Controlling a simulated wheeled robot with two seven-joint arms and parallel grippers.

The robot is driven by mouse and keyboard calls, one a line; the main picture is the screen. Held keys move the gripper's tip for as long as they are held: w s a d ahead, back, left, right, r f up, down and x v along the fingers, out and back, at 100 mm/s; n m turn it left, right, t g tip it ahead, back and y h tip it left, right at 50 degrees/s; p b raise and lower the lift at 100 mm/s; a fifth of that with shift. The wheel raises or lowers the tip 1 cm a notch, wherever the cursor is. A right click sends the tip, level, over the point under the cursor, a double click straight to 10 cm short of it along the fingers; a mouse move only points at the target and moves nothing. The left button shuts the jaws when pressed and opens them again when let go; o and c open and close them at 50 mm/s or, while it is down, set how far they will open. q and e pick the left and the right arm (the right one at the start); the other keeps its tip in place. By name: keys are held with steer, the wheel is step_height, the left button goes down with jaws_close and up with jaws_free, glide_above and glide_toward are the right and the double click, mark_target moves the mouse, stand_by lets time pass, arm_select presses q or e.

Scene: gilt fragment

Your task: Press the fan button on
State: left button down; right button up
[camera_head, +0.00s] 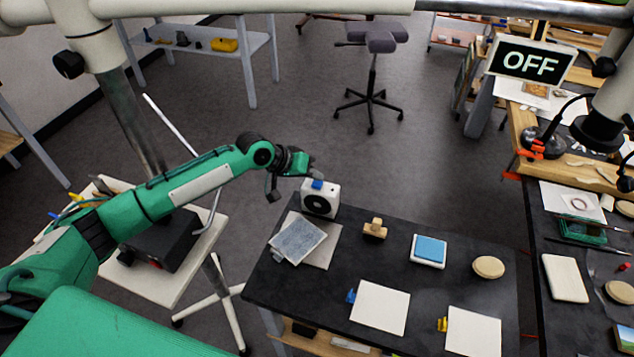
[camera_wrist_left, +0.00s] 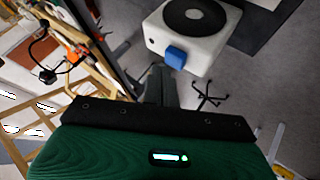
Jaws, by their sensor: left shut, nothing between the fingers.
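The fan is a small white box (camera_head: 319,202) with a round black grille, standing at the far left corner of the dark table. Its blue button (camera_head: 317,184) is on top; in the left wrist view the button (camera_wrist_left: 176,57) sticks out from the white case (camera_wrist_left: 212,52). My left gripper (camera_head: 313,173) is shut and empty, just above the fan and close to the button. I cannot tell whether it touches the button. A sign (camera_head: 530,63) at the upper right reads OFF. My right gripper is not in view.
On the dark table (camera_head: 300,285) are a grey pad (camera_head: 298,240), a wooden stamp (camera_head: 375,229), a blue-topped block (camera_head: 429,250), a round wooden disc (camera_head: 488,267) and white sheets (camera_head: 380,307). A cluttered workbench (camera_head: 540,240) stands at right. A stool (camera_head: 372,85) stands behind on open floor.

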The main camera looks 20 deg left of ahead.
mark_target(313, 184)
arm_select(q)
steer(key=shift+f, duration=0.1)
steer(key=shift+f, duration=0.4)
stand_by(0.3)
steer(key=shift+r+p, duration=0.55)
steer(key=shift+p, duration=0.2)
step_height(313, 184, up, 6)
steer(key=p, duration=0.6)
